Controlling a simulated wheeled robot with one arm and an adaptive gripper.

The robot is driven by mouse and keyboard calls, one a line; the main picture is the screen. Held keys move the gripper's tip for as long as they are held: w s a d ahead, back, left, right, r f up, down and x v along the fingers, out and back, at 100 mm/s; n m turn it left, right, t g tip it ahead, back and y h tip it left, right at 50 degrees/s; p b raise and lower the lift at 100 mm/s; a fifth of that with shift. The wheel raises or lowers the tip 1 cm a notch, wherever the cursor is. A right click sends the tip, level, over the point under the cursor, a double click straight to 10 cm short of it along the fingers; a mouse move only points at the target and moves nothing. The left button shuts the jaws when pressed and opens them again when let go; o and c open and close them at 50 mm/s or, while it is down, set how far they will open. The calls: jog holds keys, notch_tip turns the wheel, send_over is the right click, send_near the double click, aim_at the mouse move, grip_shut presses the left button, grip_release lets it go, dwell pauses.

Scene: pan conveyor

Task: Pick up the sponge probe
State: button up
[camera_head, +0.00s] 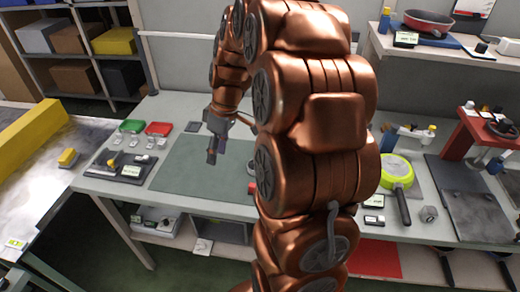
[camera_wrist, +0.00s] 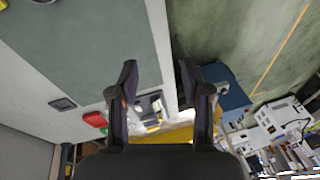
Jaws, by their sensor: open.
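My gripper (camera_head: 214,155) hangs above the green-grey mat (camera_head: 205,183) on the workbench. In the wrist view its two dark fingers (camera_wrist: 158,85) are spread apart with nothing held between them. I cannot identify the sponge probe with certainty. A small yellow block with a dark part (camera_head: 68,157) lies on the pale surface at the left, apart from my gripper. A dark tray (camera_head: 132,173) with small items and a label stands on the bench between that block and the mat. My copper arm hides part of the bench behind it.
A green dish (camera_head: 131,126) and a red dish (camera_head: 158,129) sit behind the tray. A long yellow bar (camera_head: 30,132) runs along the left surface. A yellow-green pan (camera_head: 397,170) and a dark plate (camera_head: 470,212) are at the right. The mat's visible left part is clear.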

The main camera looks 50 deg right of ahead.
jog(key=w+d+f+n+t, duration=0.1)
jog(key=d+f, duration=0.2)
jog(key=d, duration=0.5)
jog(key=w+d+f+n+t+b, duration=0.1)
jog(key=d+f, duration=0.2)
jog(key=d, duration=0.5)
jog(key=w+d+f+t, duration=0.1)
jog(key=w+d+f, duration=0.15)
jog(key=d, duration=0.55)
jog(key=shift+s+d+f+p+x, duration=0.15)
jog(key=shift+p+x, duration=0.45)
jog(key=shift+x, duration=0.7)
jog(key=shift+s+d+f+p+x, duration=0.1)
jog(key=shift+d+p+x, duration=0.1)
jog(key=shift+p+x, duration=0.75)
jog(key=shift+s+d+f+p+x, duration=0.1)
jog(key=shift+s+d+p+x, duration=0.15)
jog(key=shift+x, duration=1.35)
jog(key=shift+w+r, duration=0.1)
jog(key=shift+c, duration=0.3)
grip_shut()
